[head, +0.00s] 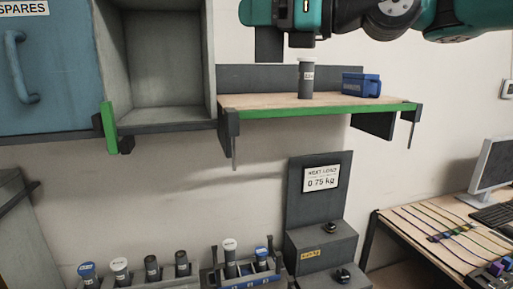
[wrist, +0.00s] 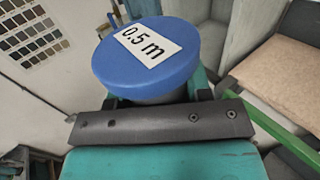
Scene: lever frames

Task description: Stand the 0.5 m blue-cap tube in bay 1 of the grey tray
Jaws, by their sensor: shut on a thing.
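The blue cap (wrist: 145,55) marked 0.5 m fills the top middle of the wrist view. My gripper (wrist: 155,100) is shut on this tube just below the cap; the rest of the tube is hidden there. In the head view my gripper (head: 290,22) is at the top edge, above the green-edged shelf, and I cannot make out the held tube. The grey tray (head: 212,279) is at the bottom, with blue number labels too small to read surely. A white-topped tube (head: 230,262) and a blue-cap tube (head: 262,262) stand in it.
A dark labelled tube (head: 306,82) and a blue box (head: 361,85) stand on the shelf (head: 250,101). Several tubes stand left of the tray, one blue-capped (head: 87,273). A grey stand (head: 320,245) with a "NEXT LOAD 0.75 kg" sign (head: 321,179) is right of it.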

